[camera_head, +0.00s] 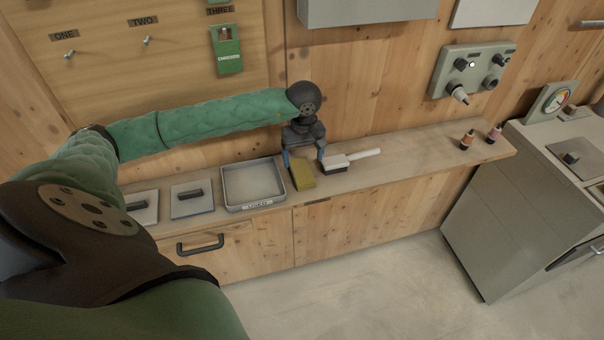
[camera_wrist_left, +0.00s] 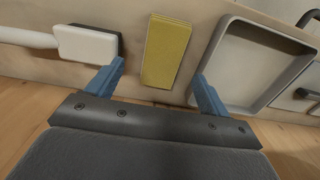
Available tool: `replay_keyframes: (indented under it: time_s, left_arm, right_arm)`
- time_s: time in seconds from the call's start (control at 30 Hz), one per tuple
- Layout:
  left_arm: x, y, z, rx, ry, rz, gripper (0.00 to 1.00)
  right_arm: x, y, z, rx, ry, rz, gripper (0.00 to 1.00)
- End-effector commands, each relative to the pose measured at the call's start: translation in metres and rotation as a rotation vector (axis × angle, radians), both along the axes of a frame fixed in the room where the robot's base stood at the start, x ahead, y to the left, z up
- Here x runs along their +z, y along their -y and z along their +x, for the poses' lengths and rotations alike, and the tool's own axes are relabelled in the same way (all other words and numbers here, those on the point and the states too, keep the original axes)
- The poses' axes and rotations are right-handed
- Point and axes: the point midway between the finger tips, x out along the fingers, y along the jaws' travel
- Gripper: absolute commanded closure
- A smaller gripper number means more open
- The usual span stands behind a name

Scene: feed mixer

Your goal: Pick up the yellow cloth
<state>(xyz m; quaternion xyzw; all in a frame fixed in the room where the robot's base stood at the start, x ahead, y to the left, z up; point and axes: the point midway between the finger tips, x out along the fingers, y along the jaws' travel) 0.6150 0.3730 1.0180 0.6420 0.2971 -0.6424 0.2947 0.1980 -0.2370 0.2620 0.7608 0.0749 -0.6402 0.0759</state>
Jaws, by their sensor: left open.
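The yellow cloth (camera_head: 302,174) lies flat on the wooden counter, between a grey tray and a white brush. My left gripper (camera_head: 304,160) is over the counter at the cloth, with its blue fingers apart. In the left wrist view the cloth (camera_wrist_left: 166,50) shows ahead of and between the two open fingers of my left gripper (camera_wrist_left: 158,88). Nothing is held. I cannot tell whether a finger touches the cloth. My right gripper is not in view.
The grey tray (camera_head: 226,187) stands left of the cloth and the white-handled brush (camera_head: 362,155) lies close on its right. Two lidded plates (camera_head: 181,207) are farther left. Two small bottles (camera_head: 467,140) stand at the right end. The counter (camera_head: 420,150) between brush and bottles is clear.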

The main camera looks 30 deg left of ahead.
Motion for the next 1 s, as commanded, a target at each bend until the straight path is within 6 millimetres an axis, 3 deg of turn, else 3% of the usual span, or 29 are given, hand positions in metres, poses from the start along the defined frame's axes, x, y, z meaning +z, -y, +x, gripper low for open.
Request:
replay_keyframes:
  time_s: [0.27, 0.5, 0.77, 0.8, 1.0]
  left_arm:
    - [-0.017, -0.001, -0.002, 0.001, -0.002, -0.002, 0.2]
    - [-0.049, -0.002, -0.004, 0.001, 0.0, -0.004, 0.2]
    - [-0.054, -0.003, -0.003, 0.001, 0.002, -0.003, 0.2]
    - [-0.054, -0.003, -0.003, 0.001, 0.002, -0.003, 0.22]
    - [-0.054, -0.003, -0.003, 0.001, 0.002, -0.003, 0.61]
  right_arm:
    - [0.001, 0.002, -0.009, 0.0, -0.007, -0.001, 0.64]
    - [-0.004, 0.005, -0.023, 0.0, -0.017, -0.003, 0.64]
    - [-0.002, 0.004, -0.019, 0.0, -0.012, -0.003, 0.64]
    - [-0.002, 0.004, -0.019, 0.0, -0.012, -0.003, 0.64]
    - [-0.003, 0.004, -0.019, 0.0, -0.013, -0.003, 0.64]
